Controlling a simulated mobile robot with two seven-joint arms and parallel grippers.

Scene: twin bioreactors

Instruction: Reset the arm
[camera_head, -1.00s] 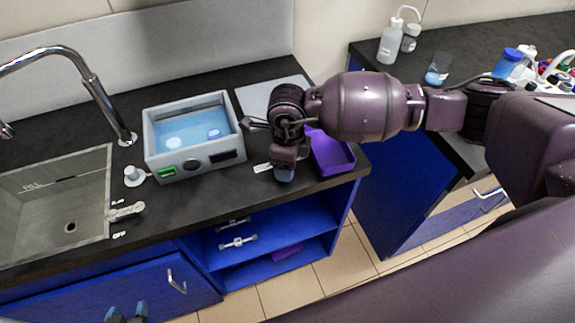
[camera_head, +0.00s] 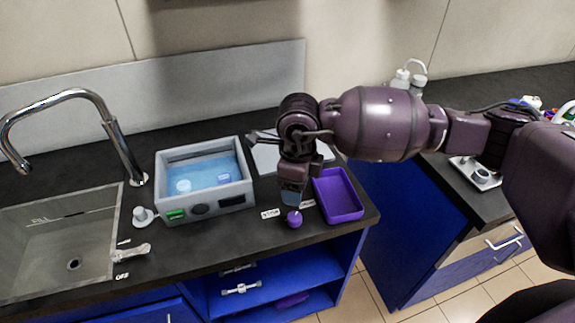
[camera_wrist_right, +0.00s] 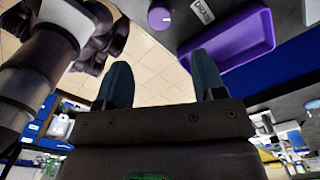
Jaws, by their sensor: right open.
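My right arm (camera_head: 385,122) comes in from the right in the head view and stretches over the counter. Its gripper (camera_head: 293,188) hangs over the counter, left of the purple tray (camera_head: 356,213) and just above a round purple knob (camera_head: 294,219). In the right wrist view the two dark teal fingers of my right gripper (camera_wrist_right: 163,82) stand apart with nothing between them. The purple tray shows there beyond the right finger, with the purple knob left of it. The head view does not show my left gripper.
A grey water bath (camera_head: 248,192) with floating items stands left of the gripper. A sink (camera_head: 20,250) and curved tap (camera_head: 125,150) are farther left. Tiled floor (camera_head: 365,300) separates the counters.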

